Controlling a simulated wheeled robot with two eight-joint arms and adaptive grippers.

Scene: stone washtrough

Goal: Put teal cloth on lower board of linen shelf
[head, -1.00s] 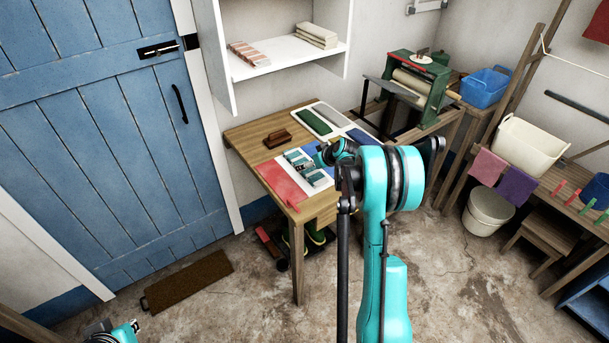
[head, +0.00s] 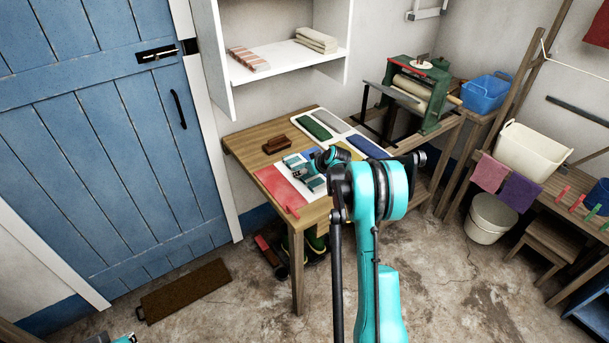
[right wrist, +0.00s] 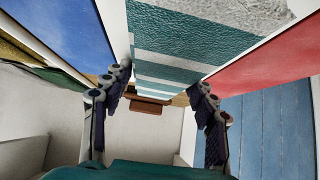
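The teal cloth (right wrist: 165,48) is striped teal and white. It lies on the table between a red cloth (head: 279,184) and a blue one. In the right wrist view it fills the gap ahead of my right gripper (right wrist: 162,80), whose fingers are spread to either side of it. I cannot tell if they touch it. In the head view my right arm and gripper hide part of the cloth. The linen shelf is white, and its lower board (head: 286,66) is above and behind the table. My left gripper (head: 126,339) is barely in at the bottom left.
A striped pink cloth (head: 248,60) and cream folded linen (head: 317,40) sit on the lower board, with bare room between. A brown brush (head: 277,144) and a tray with a green cloth (head: 314,127) are on the table. A green wringer (head: 425,92) stands right.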

